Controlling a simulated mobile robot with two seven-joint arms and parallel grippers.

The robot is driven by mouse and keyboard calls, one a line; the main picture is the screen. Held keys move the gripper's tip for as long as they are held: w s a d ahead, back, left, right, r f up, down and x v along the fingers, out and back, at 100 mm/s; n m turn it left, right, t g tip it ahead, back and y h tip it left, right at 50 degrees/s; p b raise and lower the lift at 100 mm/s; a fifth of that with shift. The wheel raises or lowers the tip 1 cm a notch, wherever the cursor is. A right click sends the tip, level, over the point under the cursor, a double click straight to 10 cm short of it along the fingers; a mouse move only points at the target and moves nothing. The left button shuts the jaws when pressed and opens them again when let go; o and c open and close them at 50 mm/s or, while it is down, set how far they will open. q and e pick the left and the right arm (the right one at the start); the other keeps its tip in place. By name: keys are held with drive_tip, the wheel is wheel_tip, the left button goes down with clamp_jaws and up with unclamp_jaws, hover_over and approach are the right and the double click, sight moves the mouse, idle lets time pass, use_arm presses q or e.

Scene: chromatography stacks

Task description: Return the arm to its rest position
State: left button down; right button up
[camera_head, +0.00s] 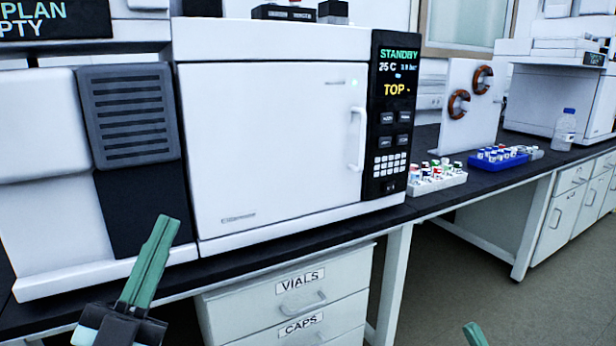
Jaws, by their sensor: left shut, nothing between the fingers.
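My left gripper (160,228) is at the lower left, its green fingers together and pointing up, with nothing between them. It shows in front of the bench edge and the lower part of the white instrument (270,150). At the bottom edge, right of the middle, only a small green tip of my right gripper (474,334) shows. The rest of it is out of the picture, so its opening cannot be seen.
The instrument's door is closed; its panel (390,120) reads STANDBY. A white vial rack (437,184) and a blue rack (498,162) stand on the dark bench. Closed drawers (290,310) marked VIALS and CAPS are below. Open floor (450,265) lies at the right.

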use_arm(q)
drive_tip(key=s+d+f+g+h, duration=0.3)
drive_tip(key=s+d+f+h, duration=0.15)
drive_tip(key=s+f, duration=0.5)
drive_tip(key=w+a+f+n+g+y+p, duration=0.35)
drive_tip(key=w+n+y+p, duration=0.4)
drive_tip(key=p, duration=0.95)
use_arm(e)
drive_tip(key=w+d+f+m+g+h, duration=0.2)
drive_tip(key=w+f+m+g+h, duration=0.2)
drive_tip(key=w+f+m+h, duration=0.45)
use_arm(q)
drive_tip(key=s+a+f+n+g+y+p, duration=0.1)
drive_tip(key=s+f+g+y+p, duration=0.3)
drive_tip(key=s+f+g+p, duration=0.5)
drive_tip(key=s+f+n+p, duration=0.1)
drive_tip(key=s+p, duration=0.1)
drive_tip(key=p, duration=0.3)
drive_tip(key=shift+f, duration=0.35)
use_arm(e)
drive_tip(key=s+d+f+m+g+h, duration=0.1)
drive_tip(key=s+d+f+g+h, duration=0.1)
drive_tip(key=s+f+g+h, duration=0.2)
drive_tip(key=s+f+g, duration=0.3)
drive_tip(key=s+g, duration=0.1)
drive_tip(key=s, duration=0.2)
drive_tip(key=shift+s+d+f+m+g+h, duration=0.25)
drive_tip(key=shift+s+f+m+g+h, duration=0.1)
drive_tip(key=shift+f+g, duration=0.05)
